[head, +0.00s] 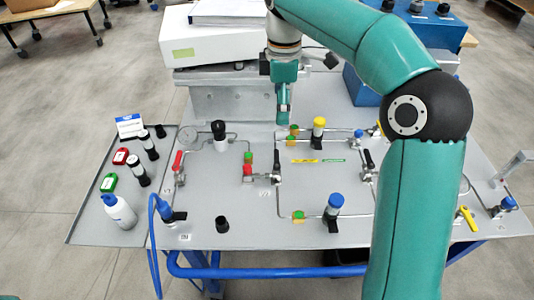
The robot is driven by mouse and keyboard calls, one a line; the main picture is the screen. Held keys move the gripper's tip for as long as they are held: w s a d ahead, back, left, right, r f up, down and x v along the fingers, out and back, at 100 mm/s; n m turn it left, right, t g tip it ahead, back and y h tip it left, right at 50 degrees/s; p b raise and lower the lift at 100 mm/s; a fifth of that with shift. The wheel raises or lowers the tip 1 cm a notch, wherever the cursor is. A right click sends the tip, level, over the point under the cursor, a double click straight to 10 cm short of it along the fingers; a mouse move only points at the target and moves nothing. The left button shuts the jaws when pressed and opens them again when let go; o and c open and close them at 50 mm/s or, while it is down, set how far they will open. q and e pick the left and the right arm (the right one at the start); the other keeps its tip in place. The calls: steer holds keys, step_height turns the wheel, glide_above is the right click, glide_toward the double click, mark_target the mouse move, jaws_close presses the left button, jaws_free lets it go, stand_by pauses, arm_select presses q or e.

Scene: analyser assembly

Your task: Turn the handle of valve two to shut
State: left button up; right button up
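A black lever handle (277,158) stands up from a small valve body (277,180) in the middle of the grey panel (235,215). A small label (264,193) beside it seems to read V2, but it is too small to be sure. The handle points away from me, roughly across the pipe that comes from the left. My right gripper (283,118) hangs fingers down, beyond the handle and apart from it. Its fingers show as one narrow shape, so I cannot tell whether they are open. My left gripper is not in view.
A blue-capped fitting (335,202) and a yellow-capped one (319,128) stand nearby. Another black handle (368,158) is just left of my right arm, which hides part of the panel.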

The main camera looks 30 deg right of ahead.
mark_target(276, 158)
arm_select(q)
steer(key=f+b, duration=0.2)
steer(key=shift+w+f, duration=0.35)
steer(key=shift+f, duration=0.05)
arm_select(e)
steer(key=f, duration=1.7)
steer(key=shift+w+a+f, duration=0.1)
steer(key=shift+w+f, duration=0.15)
steer(key=shift+w, duration=0.15)
steer(key=shift+c, duration=0.2)
steer(key=c, duration=1.1)
steer(key=shift+a, duration=0.1)
